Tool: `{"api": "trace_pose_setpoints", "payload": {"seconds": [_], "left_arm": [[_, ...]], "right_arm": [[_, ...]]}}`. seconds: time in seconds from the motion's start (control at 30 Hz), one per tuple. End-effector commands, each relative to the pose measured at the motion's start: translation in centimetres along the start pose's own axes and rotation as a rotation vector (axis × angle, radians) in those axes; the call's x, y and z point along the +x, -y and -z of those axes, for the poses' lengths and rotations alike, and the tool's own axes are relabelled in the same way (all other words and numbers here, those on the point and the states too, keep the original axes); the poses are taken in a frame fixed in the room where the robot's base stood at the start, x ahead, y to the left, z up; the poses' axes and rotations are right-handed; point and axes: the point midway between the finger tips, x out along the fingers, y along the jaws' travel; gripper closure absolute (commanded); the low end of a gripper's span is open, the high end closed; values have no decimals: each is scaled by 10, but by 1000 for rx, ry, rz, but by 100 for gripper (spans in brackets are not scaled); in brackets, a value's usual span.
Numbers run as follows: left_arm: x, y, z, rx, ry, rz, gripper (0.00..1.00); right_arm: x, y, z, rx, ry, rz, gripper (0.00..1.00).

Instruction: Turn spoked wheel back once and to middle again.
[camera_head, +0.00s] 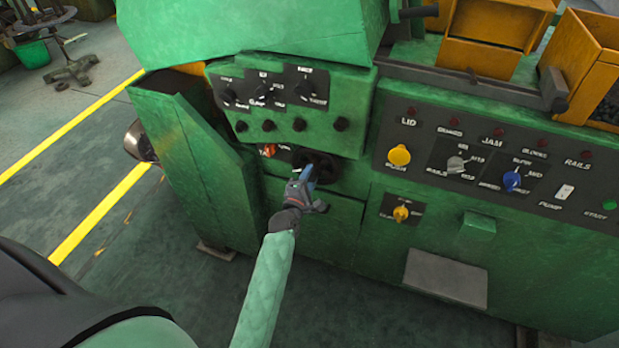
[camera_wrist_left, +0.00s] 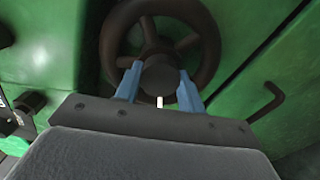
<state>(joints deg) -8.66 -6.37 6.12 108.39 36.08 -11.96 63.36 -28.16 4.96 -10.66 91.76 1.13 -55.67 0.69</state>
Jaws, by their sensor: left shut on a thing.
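The spoked wheel (camera_wrist_left: 207,38) is dark and sits on the green machine front. In the left wrist view its rim, spokes and round hub (camera_wrist_left: 159,78) show. In the head view the wheel (camera_head: 327,172) is small and partly hidden behind my left gripper (camera_head: 308,174). The blue fingers of my left gripper also show in the left wrist view (camera_wrist_left: 160,88), one on each side of the hub, shut on it. The lower part of the wheel is hidden by the gripper. My right gripper is not in view.
A panel with black knobs (camera_head: 270,126) is just above the wheel. A control panel with a yellow knob (camera_head: 399,155) and a blue knob (camera_head: 512,180) is at the right. A hooked handle (camera_wrist_left: 268,103) is right of the wheel. Open floor (camera_head: 60,190) lies at left.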

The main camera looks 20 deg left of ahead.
Motion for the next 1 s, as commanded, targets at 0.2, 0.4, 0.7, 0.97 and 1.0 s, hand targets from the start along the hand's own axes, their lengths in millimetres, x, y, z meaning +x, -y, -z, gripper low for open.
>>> {"api": "trace_pose_setpoints", "payload": {"seconds": [0.2,0.4,0.7,0.97,1.0], "left_arm": [[0,-1,0,1,0,-1,100],[0,0,0,1,0,-1,39],[0,0,0,17,0,0,39],[0,1,1,219,1,-1,39],[0,1,1,263,1,-1,39]], "right_arm": [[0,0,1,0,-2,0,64],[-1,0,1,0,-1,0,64],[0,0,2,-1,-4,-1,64],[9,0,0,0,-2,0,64],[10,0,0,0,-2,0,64]]}}
